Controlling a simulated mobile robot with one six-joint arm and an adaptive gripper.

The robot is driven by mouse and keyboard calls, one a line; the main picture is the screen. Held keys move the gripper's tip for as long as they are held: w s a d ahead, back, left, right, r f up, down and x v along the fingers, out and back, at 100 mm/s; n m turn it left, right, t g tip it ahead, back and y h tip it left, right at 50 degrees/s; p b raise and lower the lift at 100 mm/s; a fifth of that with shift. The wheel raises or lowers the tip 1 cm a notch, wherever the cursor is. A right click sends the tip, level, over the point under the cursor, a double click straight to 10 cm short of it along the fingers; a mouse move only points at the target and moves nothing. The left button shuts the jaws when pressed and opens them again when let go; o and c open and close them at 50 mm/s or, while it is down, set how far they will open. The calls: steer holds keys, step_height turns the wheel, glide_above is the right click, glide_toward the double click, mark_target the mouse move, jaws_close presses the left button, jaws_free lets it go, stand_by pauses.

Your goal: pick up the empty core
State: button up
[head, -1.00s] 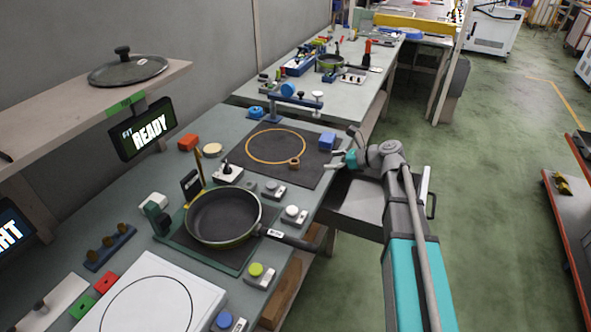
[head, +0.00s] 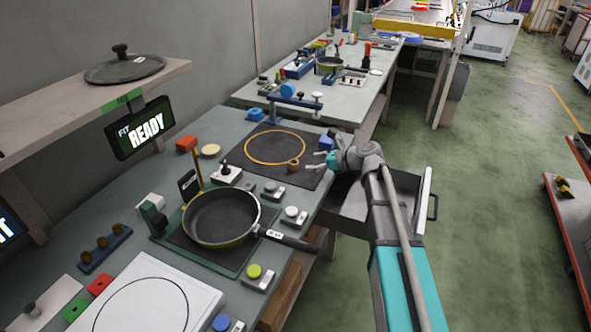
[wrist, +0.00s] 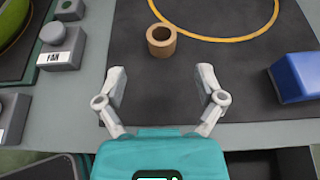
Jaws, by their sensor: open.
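The empty core (head: 294,164) is a small brown hollow ring standing upright on the dark mat (head: 270,174), at the near edge of a yellow circle. In the wrist view the core (wrist: 161,41) shows its open top, ahead of my gripper and roughly centred between the finger lines. My gripper (wrist: 165,85) is open and empty, with both fingers apart and short of the core. In the head view my gripper (head: 312,161) reaches in from the right, its fingertips a little to the right of the core.
A blue block (wrist: 299,77) lies on the mat to the right of my gripper; it also shows in the head view (head: 326,142). A button box labelled PAN (wrist: 60,45) stands to the left. A pan (head: 222,217) sits nearer on the bench. An open drawer (head: 360,203) is below my arm.

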mark_target(290, 163)
steer(key=shift+x, duration=1.15)
steer(key=shift+r+b+x, duration=0.2)
steer(key=shift+b+x, duration=0.85)
steer(key=shift+x, duration=1.55)
steer(key=shift+a, duration=0.1)
steer(key=shift+c, duration=0.3)
steer(key=c, duration=0.8)
